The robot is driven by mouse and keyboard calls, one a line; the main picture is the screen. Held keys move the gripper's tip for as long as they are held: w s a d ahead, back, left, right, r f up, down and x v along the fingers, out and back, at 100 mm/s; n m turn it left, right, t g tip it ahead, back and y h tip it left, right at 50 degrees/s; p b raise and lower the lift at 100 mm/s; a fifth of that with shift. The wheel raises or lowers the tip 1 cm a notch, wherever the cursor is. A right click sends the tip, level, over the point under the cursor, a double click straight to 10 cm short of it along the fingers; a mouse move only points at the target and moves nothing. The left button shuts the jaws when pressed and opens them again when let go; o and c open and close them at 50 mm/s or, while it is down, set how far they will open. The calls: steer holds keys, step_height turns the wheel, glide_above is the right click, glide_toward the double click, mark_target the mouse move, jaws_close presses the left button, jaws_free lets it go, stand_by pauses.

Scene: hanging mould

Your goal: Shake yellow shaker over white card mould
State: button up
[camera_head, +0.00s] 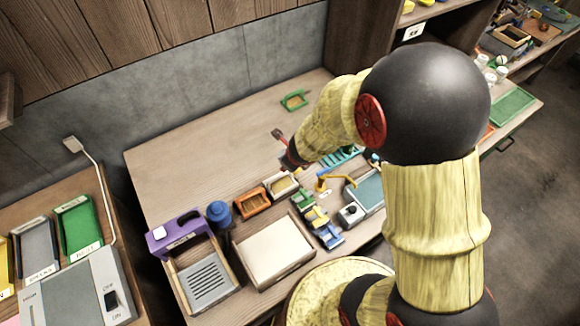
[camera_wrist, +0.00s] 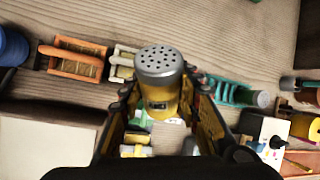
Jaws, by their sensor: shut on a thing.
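The yellow shaker (camera_wrist: 160,104) has a grey cap with holes, which faces the wrist camera. My gripper (camera_wrist: 160,90) is shut on it, with a dark finger on each side. I cannot make out the shaker in the head view. The white card mould (camera_head: 282,185) is a small pale-framed tray with a tan inside, lying on the table just below my gripper's end in the head view. It also shows in the wrist view (camera_wrist: 122,66), just left of the shaker and partly covered by the left finger.
An orange-framed mould (camera_head: 252,202) sits left of the white one. A blue jar (camera_head: 219,212), a purple device (camera_head: 179,235) and a large pale-topped box (camera_head: 275,250) stand nearby. A green frame (camera_head: 293,101) lies at the back. The back left of the table is clear.

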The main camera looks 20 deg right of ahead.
steer(key=shift+t+y+b, duration=0.6)
steer(key=shift+t+b, duration=0.1)
steer(key=shift+b, duration=1.95)
steer(key=shift+r, duration=0.2)
steer(key=b, duration=0.2)
steer(key=shift+f+m+t+b, duration=0.25)
steer(key=shift+m+t+b, duration=0.05)
steer(key=t+y+b, duration=0.1)
steer(key=t+b, duration=0.1)
steer(key=b, duration=0.6)
steer(key=r+m+t+y+b, duration=0.1)
steer(key=t+y+b, duration=0.1)
steer(key=b, duration=0.6)
steer(key=shift+r+t+y+b, duration=0.4)
steer(key=shift+t+b, duration=0.1)
steer(key=shift+b, duration=0.2)
